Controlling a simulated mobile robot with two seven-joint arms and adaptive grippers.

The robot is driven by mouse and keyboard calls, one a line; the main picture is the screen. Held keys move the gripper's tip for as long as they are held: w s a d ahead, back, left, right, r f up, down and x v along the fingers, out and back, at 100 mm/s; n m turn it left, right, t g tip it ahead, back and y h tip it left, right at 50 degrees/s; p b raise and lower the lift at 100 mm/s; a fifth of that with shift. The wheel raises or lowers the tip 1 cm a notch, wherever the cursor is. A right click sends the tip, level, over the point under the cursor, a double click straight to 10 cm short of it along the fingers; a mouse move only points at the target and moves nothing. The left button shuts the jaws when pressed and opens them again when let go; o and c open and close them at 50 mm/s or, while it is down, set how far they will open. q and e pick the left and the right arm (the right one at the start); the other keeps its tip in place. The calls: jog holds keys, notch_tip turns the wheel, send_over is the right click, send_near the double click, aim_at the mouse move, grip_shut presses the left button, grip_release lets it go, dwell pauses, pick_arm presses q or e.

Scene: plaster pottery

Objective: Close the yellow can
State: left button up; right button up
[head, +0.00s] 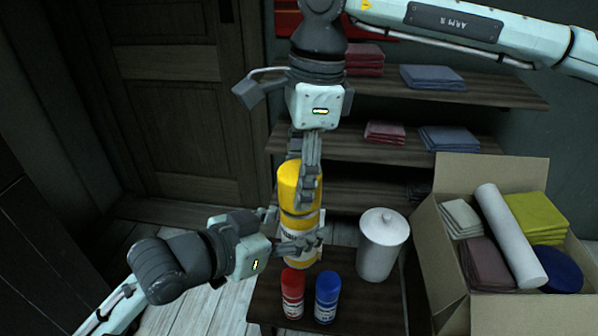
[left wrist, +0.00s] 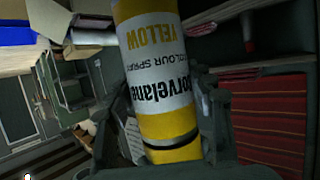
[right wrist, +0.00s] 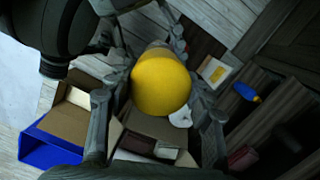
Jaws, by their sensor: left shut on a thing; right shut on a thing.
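The yellow can (head: 303,259) stands upright over the small dark table, its white label partly behind my left fingers. Its yellow cap (head: 287,182) is in line on top. My left gripper (head: 308,241) comes from the left and is shut around the can's body. In the left wrist view the can (left wrist: 158,60) lies between the fingers, with a thin dark ring near the cap end. My right gripper (head: 309,190) points down from above, shut on the cap. The cap's round top (right wrist: 161,84) fills the right wrist view's middle. I cannot tell whether the cap is fully seated.
A red can (head: 292,294) and a blue can (head: 327,298) stand close in front of the yellow can. A white lidded jar (head: 383,247) is just right. An open cardboard box (head: 439,262) of cloths stands further right. Shelves (head: 440,145) with folded cloths are behind.

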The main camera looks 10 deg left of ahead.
jog(key=shift+f, duration=0.2)
jog(key=o, duration=0.9)
jog(key=shift+r, duration=0.1)
notch_tip(320, 180, up, 12)
jog(key=d, duration=0.1)
jog(key=shift+w+d, duration=0.2)
jog(key=shift+w, duration=0.05)
jog(key=shift+f, duration=0.2)
